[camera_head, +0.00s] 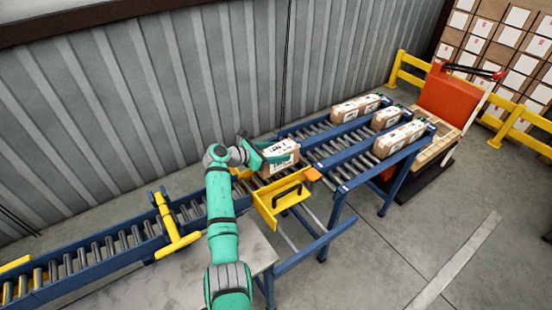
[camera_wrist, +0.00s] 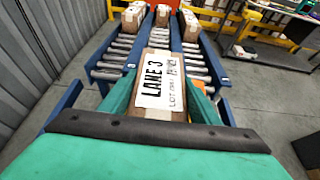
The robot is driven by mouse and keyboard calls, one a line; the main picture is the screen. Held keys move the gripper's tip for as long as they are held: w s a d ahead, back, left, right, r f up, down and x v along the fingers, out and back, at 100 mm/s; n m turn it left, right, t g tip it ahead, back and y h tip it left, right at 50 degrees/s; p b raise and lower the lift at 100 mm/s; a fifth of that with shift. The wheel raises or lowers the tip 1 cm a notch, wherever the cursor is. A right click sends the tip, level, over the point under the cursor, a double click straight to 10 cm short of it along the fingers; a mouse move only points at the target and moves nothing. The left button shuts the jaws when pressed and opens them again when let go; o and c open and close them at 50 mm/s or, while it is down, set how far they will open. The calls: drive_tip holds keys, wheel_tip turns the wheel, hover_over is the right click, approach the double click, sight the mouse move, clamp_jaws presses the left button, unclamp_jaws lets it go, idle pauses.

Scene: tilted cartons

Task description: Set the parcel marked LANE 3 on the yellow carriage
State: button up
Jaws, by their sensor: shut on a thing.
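The parcel marked LANE 3 (camera_wrist: 158,88) is a brown carton with a white label, seen close up in the wrist view. In the head view the parcel (camera_head: 281,158) is slightly tilted over the yellow carriage (camera_head: 280,202), which has a black handle. I cannot tell whether its underside touches the carriage rollers. My green gripper (camera_wrist: 162,100) is shut on the parcel, with one finger on each side. In the head view my gripper (camera_head: 268,158) is partly hidden behind my wrist and the parcel.
Beyond the carriage are blue roller lanes holding brown cartons (camera_head: 400,138). An orange block (camera_head: 312,174) sits at the near lane's end. A roller conveyor with a yellow stop (camera_head: 172,228) runs to the left. An orange pallet truck (camera_head: 447,95) stands at the far right.

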drive_tip(key=shift+w+a+f, duration=0.1)
drive_tip(key=shift+a+f, duration=0.05)
drive_tip(key=shift+f, duration=0.45)
drive_tip(key=shift+w+a+f, duration=0.1)
drive_tip(key=shift+f, duration=1.05)
drive_tip(key=shift+f, duration=0.3)
drive_tip(key=shift+f, duration=0.3)
drive_tip(key=o, duration=1.3)
drive_tip(key=shift+o, duration=0.2)
